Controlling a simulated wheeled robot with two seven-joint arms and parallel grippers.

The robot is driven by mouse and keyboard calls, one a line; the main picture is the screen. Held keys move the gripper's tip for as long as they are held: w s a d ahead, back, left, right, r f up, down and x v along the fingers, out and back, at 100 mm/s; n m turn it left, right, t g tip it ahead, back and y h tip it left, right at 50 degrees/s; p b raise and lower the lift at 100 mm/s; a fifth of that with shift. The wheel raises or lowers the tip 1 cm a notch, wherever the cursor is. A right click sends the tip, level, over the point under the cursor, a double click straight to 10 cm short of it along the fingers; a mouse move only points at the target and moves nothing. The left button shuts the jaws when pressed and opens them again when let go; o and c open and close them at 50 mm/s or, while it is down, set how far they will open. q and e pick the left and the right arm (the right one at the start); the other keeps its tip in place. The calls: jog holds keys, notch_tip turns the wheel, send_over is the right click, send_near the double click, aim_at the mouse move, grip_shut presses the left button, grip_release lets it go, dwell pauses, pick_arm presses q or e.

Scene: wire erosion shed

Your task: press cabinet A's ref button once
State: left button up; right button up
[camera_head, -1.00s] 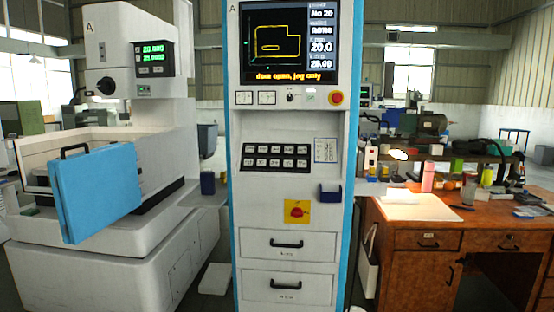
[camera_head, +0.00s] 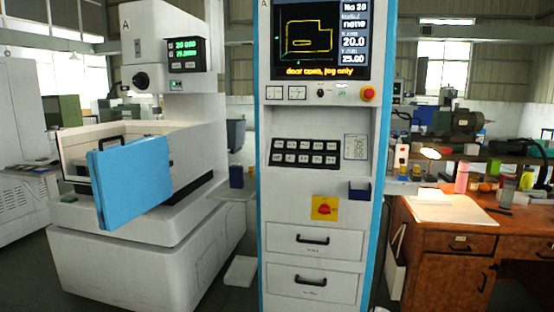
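Cabinet A (camera_head: 284,215) stands upright in the middle of the head view, white with blue edges and an "A" at its top left. Its screen (camera_head: 320,40) shows a yellow outline and the words "door open, jog only". Below the screen are small white buttons, a dark knob and a red stop button (camera_head: 368,94). A black keypad (camera_head: 304,152) with two rows of buttons sits lower. The button labels are too small to read, so I cannot tell which is the ref button. Neither of my grippers is in view.
Machine A (camera_head: 150,235) stands left of the cabinet, its blue door (camera_head: 135,182) swung open. A wooden desk (camera_head: 450,240) with a lamp, a pink bottle (camera_head: 462,178) and tools stands at the right. A dark blue holder (camera_head: 360,191) juts from the cabinet front.

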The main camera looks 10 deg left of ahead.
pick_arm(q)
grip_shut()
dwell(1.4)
